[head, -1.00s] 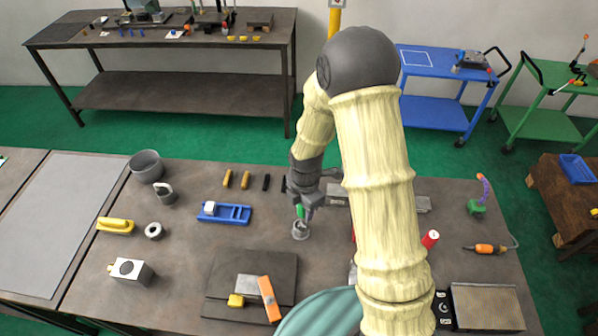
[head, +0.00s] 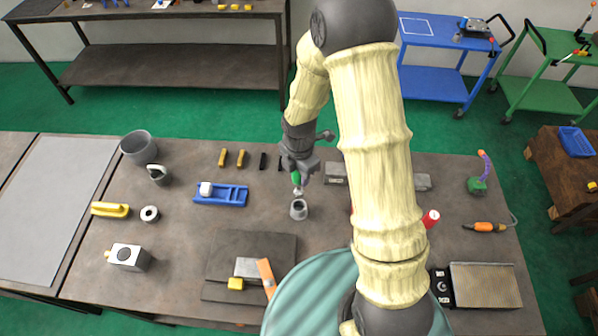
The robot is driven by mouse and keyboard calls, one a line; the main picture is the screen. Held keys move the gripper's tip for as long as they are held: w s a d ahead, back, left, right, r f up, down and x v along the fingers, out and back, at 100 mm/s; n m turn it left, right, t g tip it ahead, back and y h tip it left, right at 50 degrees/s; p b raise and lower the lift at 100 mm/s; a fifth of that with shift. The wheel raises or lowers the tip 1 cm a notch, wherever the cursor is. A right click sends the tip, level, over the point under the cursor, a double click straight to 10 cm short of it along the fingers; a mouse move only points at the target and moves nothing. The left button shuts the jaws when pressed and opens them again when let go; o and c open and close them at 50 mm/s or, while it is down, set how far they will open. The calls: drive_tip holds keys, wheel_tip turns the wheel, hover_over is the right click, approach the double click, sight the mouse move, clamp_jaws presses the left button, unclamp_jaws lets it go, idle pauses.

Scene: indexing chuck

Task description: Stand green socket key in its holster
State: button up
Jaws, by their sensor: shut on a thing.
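The green socket key (head: 296,179) is upright in my gripper (head: 296,171), which is shut on its green upper part. Its grey lower end points down, just above or at the mouth of a small grey round holder (head: 299,210), which looks like the holster. The holder stands on the workbench (head: 190,228). I cannot tell from this angle whether the key's tip is inside the holder or clear of it. My gripper partly hides the key's top.
A blue tray (head: 232,195) lies left of the holder, and a dark plate (head: 282,246) lies in front. Grey blocks (head: 335,174) and small black and yellow pieces (head: 240,158) lie behind. My arm hides part of the bench's right side.

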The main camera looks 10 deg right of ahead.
sight(300, 191)
drive_tip(key=shift+f+b, duration=1.8)
drive_tip(key=shift+f, duration=0.9)
drive_tip(key=shift+s, duration=0.1)
drive_tip(key=shift+w+f, duration=0.2)
drive_tip(key=shift+f, duration=0.15)
drive_tip(key=shift+s+f, duration=0.2)
drive_tip(key=shift+w+f+b, duration=0.1)
drive_tip(key=shift+f+b, duration=0.2)
drive_tip(key=shift+b, duration=0.1)
drive_tip(key=shift+f+b, duration=1.5)
drive_tip(key=shift+f, duration=0.55)
drive_tip(key=o, duration=1.2)
drive_tip(key=shift+c, duration=0.2)
